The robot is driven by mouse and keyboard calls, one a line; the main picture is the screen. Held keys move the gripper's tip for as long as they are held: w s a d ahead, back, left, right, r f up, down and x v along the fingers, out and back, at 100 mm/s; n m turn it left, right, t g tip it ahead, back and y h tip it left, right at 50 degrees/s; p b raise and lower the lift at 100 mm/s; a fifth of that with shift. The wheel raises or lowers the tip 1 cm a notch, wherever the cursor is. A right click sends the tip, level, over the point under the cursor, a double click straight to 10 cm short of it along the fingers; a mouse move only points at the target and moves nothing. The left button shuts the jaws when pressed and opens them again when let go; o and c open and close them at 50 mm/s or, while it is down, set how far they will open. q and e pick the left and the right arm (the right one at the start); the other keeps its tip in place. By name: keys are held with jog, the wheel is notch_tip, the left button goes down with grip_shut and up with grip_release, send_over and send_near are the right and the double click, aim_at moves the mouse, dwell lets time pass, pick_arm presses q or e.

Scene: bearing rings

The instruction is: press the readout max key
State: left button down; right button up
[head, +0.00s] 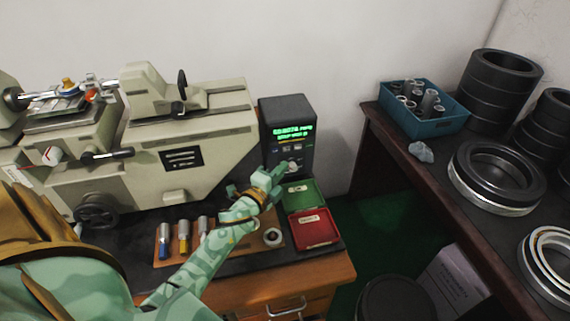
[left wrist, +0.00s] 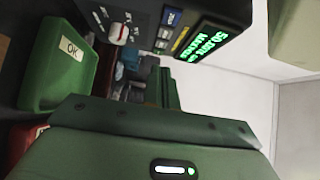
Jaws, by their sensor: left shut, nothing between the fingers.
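The readout (head: 287,122) is a dark box with green lit characters, standing at the right end of the lathe-like machine. It also shows in the left wrist view (left wrist: 232,12), turned on its side. Its small keys (left wrist: 172,17) sit in a row beside the screen, one blue and one yellow; I cannot read which is the max key. A pale knob (left wrist: 118,33) is on the same panel. My left gripper (head: 283,170) is shut and empty, just in front of the panel's lower part. Its fingers (left wrist: 164,88) point toward the panel; I cannot tell whether they touch it.
A green tray (head: 303,194) marked OK and a red tray (head: 312,229) lie below the readout. A wooden rack (head: 165,244) with gauges stands left of my forearm. A blue bin (head: 424,118) and several dark rings (head: 495,172) occupy the right table.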

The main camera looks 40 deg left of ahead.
pick_arm(q)
jog(key=s, duration=0.7)
jog(key=shift+s+d, duration=0.15)
jog(key=shift+d, duration=0.15)
pick_arm(e)
jog(key=shift+w+a+r, duration=0.1)
jog(key=shift+w+a, duration=0.2)
jog(key=shift+a, duration=0.45)
jog(key=shift+d, duration=0.25)
pick_arm(q)
jog(key=shift+f, duration=0.1)
